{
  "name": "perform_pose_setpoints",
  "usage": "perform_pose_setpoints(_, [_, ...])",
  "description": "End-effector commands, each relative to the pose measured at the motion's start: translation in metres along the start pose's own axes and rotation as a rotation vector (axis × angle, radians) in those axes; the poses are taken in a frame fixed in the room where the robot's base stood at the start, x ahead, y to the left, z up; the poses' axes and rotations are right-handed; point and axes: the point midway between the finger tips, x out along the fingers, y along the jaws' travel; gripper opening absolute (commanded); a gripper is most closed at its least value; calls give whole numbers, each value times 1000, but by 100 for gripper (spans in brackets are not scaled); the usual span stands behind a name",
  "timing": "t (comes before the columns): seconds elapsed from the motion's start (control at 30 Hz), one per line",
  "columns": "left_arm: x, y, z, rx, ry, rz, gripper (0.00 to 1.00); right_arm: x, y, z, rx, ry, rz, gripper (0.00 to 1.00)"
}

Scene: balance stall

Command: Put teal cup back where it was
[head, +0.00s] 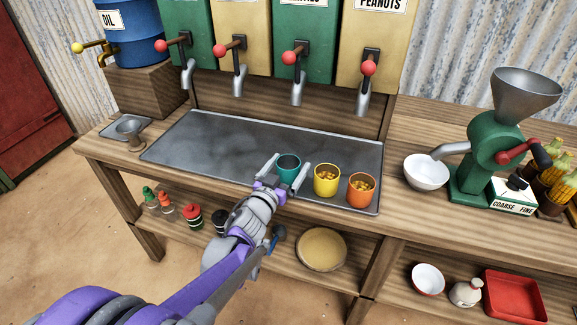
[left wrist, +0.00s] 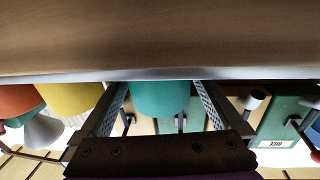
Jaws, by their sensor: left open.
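The teal cup (head: 289,171) stands upright on the grey metal tray (head: 215,150), near its front edge; its inside looks dark, with no filling that I can make out. My left gripper (head: 290,164) is open, with one finger on each side of the cup. In the left wrist view, which is upside down, the teal cup (left wrist: 160,98) sits between the two fingers, with gaps that look small. I cannot tell whether either finger touches it. My right gripper is not in view.
A yellow cup (head: 326,181) and an orange cup (head: 361,189), both with yellow pieces inside, stand just right of the teal cup. Dispensers with red-knobbed spouts (head: 297,85) hang behind the tray. A white bowl (head: 426,173) and green grinder (head: 483,165) stand right. The tray's left part is clear.

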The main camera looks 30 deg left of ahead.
Motion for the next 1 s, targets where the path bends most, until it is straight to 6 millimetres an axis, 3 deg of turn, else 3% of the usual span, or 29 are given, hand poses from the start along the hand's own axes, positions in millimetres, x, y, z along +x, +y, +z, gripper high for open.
perform_pose_setpoints(0.6, [-109,-1,-2,0,1,-1,100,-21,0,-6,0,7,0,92])
perform_pose_setpoints(1.0, [-124,-2,1,0,-49,-75,100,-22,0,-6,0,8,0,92])
